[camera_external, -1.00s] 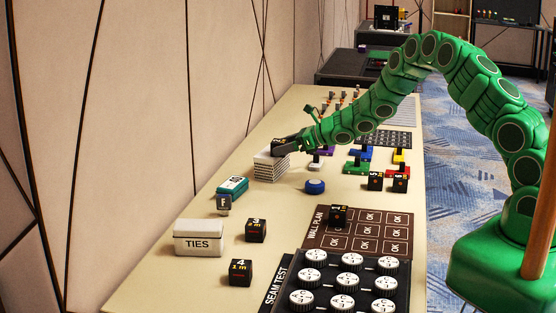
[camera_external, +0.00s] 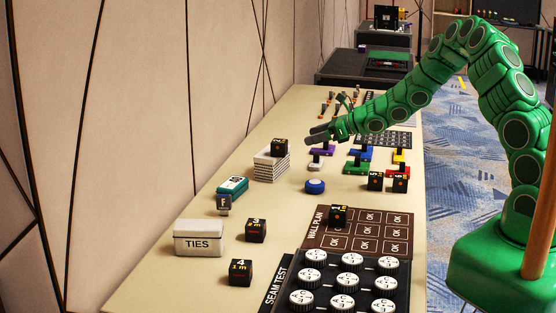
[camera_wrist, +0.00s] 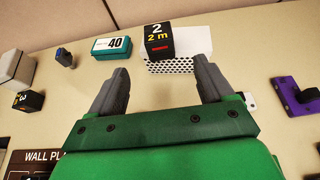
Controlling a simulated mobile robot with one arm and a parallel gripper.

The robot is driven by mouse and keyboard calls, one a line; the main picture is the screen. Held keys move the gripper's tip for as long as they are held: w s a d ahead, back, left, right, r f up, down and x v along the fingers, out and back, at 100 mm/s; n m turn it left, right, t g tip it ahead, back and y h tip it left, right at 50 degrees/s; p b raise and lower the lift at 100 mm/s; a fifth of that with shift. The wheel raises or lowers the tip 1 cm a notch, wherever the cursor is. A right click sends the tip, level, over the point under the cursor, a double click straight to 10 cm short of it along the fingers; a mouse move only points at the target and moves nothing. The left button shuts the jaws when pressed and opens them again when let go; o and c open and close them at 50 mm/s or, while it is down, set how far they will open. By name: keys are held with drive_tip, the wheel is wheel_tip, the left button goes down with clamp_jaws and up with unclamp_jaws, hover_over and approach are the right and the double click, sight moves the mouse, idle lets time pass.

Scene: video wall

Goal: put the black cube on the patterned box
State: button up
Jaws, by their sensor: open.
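A black cube (camera_external: 279,147) marked "2 m" sits on top of the white patterned box (camera_external: 270,170). In the wrist view the cube (camera_wrist: 159,42) is upright with its marked face towards me, and the dotted white box (camera_wrist: 183,66) is below it. The cube stands near one end of the box top. My gripper (camera_external: 319,134) is open and empty, above the table to the right of the cube and apart from it. In the wrist view my two fingers (camera_wrist: 162,66) are spread wide, with the cube beyond them.
Other black cubes stand about: one (camera_external: 256,230) and another (camera_external: 239,272) near the TIES box (camera_external: 199,240), one on the wall plan (camera_external: 338,216), two by the coloured blocks. A teal "40" box (camera_external: 232,187) and a blue button (camera_external: 315,187) are near the patterned box.

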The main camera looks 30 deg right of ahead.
drive_tip(key=shift+s+d+r, duration=0.25)
drive_tip(key=shift+s+d, duration=0.1)
drive_tip(key=shift+s, duration=0.05)
